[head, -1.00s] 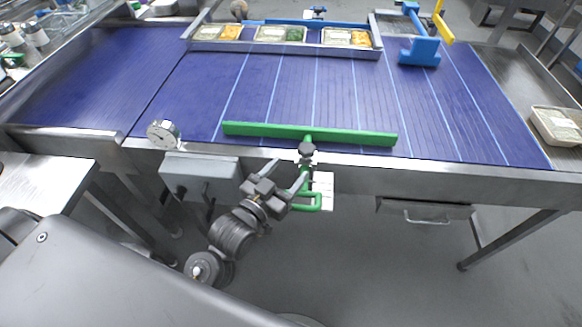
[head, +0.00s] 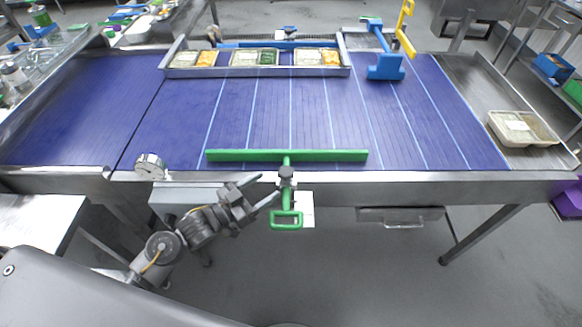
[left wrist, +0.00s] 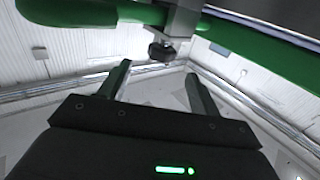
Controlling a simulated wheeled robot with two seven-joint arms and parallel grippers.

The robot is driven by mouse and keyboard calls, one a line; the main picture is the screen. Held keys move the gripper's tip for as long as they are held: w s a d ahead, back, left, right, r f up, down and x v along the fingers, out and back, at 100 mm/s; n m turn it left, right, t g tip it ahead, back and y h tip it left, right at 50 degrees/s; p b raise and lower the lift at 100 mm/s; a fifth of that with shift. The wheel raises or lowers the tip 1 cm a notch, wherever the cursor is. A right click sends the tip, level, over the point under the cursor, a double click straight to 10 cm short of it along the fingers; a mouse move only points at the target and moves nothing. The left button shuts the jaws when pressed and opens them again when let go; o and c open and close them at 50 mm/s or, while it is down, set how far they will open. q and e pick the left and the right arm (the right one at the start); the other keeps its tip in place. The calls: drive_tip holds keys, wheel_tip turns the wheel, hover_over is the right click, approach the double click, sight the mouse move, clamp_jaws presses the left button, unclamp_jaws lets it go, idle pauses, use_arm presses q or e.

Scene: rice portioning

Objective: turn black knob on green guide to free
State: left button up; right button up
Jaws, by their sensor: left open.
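The green guide (head: 330,156) is a long bar lying across the near part of the blue belt, with a stem and a looped handle (head: 286,225) over the front edge. The black knob (head: 286,173) sits on its stem at the table edge. My left gripper (head: 267,190) is open and empty, just left of and slightly below the knob, apart from it. In the left wrist view the knob (left wrist: 162,52) shows beyond the open fingertips (left wrist: 157,69), below a grey clamp and the green bar (left wrist: 70,12). My right gripper is not in view.
A dial gauge (head: 150,166) stands at the front edge to the left. Food trays (head: 255,57) sit in a metal rack at the back. A blue pusher (head: 386,67) is at the back right, and another tray (head: 522,128) lies on the right side table. The middle belt is clear.

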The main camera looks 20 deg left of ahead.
sight(292, 168)
use_arm(q)
drive_tip(key=p+x, duration=0.2)
drive_tip(key=x, duration=0.6)
drive_tip(key=shift+w+d+r, duration=0.1)
drive_tip(key=shift+w+d, duration=0.05)
drive_tip(key=shift+w, duration=0.15)
drive_tip(key=shift+w+d, duration=0.4)
drive_tip(key=shift+w, duration=0.2)
